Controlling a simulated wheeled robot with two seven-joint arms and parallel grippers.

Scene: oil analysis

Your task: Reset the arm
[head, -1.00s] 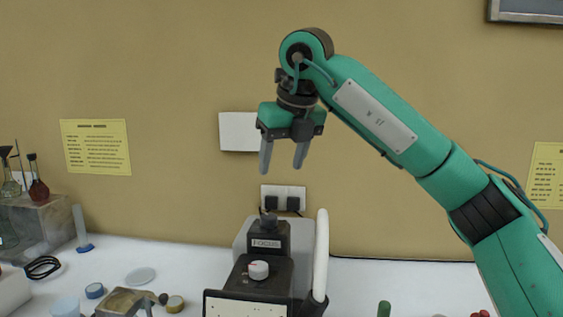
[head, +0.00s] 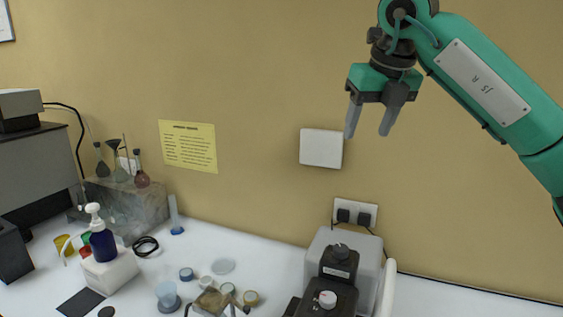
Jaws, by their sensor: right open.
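My right gripper (head: 368,120) hangs from the teal right arm (head: 490,85) at the upper right of the head view. Its two grey fingers point down and stand apart, with nothing between them. It is raised in front of the wall, well above the table in the picture. My left gripper and arm are not in view.
A black and grey instrument (head: 335,280) stands below on the white table (head: 230,246). Small round containers (head: 228,289), a blue pump bottle (head: 102,240) and flasks on a stone-like block (head: 140,205) are at left. A grey machine (head: 38,165) stands far left.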

